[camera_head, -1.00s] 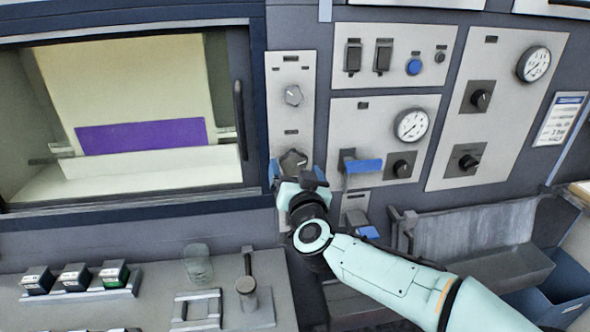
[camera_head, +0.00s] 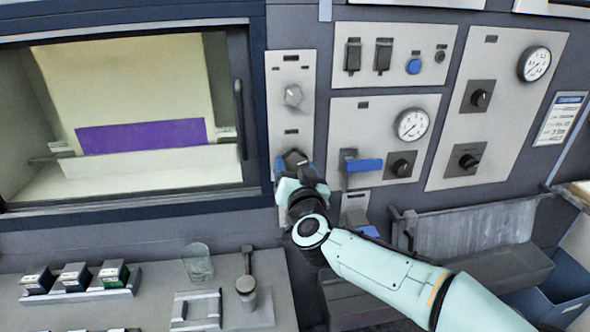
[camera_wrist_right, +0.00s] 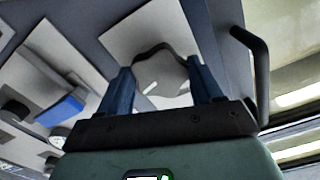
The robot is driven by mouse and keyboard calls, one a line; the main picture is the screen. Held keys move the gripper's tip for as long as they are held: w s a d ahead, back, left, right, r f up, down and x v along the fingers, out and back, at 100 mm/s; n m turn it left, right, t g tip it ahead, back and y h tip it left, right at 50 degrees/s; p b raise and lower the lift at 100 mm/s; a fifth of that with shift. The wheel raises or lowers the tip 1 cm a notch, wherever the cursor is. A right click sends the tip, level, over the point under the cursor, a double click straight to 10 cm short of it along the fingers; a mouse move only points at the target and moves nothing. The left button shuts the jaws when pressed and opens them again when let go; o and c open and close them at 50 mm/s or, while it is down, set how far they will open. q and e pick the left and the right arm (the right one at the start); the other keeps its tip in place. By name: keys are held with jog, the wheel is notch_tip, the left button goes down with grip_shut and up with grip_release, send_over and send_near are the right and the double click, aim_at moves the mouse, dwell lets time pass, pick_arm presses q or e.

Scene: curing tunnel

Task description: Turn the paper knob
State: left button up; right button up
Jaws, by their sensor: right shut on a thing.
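A dark lobed knob (camera_head: 294,159) sits low on the narrow light panel right of the oven window. In the right wrist view the knob (camera_wrist_right: 162,76) shows a white mark on its face and stands between two blue fingers. My right gripper (camera_head: 293,169) is shut on this knob, one finger on each side. It also shows in the right wrist view (camera_wrist_right: 160,85). The knob's lower part is hidden in the head view. A second, lighter grey knob (camera_head: 293,95) is above it on the same panel. I cannot read their labels. My left gripper is out of view.
A blue-handled lever (camera_head: 362,165) is just right of the gripper, with another blue part (camera_head: 357,222) below. The window's dark vertical handle (camera_head: 239,120) is on the left. A counter (camera_head: 150,315) with small boxes and a glass (camera_head: 198,262) lies below left.

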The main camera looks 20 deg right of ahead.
jog(key=m+b, duration=0.1)
jog(key=m, duration=0.3)
jog(key=shift+m, duration=0.4)
jog(key=m+b, duration=0.1)
jog(key=m, duration=0.3)
jog(key=shift+a, duration=0.1)
jog(key=shift+m+b, duration=0.95)
jog(key=shift+m, duration=1.25)
jog(key=shift+r, duration=0.1)
jog(key=o, duration=1.1)
jog(key=shift+c, duration=0.2)
